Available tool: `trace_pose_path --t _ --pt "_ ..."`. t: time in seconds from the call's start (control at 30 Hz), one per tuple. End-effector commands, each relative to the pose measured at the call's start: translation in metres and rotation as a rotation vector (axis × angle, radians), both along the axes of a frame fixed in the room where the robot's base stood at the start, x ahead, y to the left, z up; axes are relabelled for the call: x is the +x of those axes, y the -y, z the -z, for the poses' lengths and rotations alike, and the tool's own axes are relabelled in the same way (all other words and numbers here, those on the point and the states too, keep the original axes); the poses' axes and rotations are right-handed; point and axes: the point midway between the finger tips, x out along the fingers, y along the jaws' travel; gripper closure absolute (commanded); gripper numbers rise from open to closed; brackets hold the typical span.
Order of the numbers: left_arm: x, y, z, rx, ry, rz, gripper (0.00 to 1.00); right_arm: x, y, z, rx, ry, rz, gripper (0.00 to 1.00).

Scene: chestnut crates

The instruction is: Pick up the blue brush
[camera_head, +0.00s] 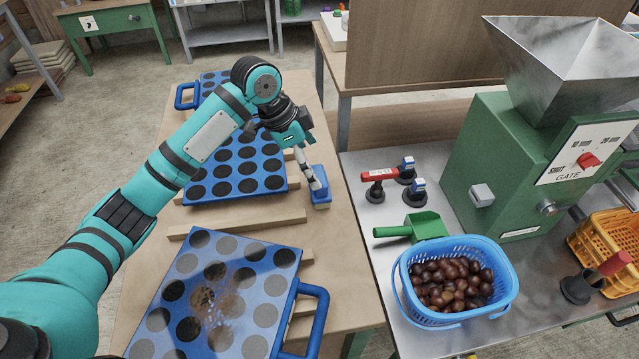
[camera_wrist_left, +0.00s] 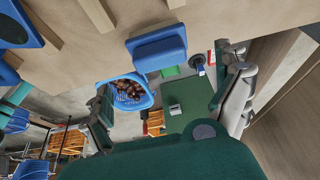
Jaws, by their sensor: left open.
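The blue brush (camera_head: 321,194) is a small blue block at the right edge of the wooden table (camera_head: 345,260). My right gripper is in neither view.
Perforated blue trays (camera_head: 285,257) lie on wooden slats left of the brush. On the metal bench stand a blue basket of chestnuts (camera_head: 402,290), a green scoop (camera_head: 428,226), several black-based tools (camera_head: 376,191) and a green hopper machine (camera_head: 490,150).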

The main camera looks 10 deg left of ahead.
Motion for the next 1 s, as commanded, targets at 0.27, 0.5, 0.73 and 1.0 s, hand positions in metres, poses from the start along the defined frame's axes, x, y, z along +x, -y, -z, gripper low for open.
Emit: trace_pose_path --t 0.27,0.5,0.73,1.0 --pt "0.006 0.015 0.038 0.000 -0.002 0.001 0.00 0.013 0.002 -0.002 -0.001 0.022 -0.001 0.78" --pt "0.008 0.022 0.058 0.000 -0.003 0.000 0.00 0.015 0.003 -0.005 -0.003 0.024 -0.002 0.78" --pt "0.012 0.031 0.086 -0.001 -0.001 -0.001 0.00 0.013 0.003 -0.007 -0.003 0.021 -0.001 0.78" --pt "0.013 0.032 0.090 0.000 0.000 0.000 0.00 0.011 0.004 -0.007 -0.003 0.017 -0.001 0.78"
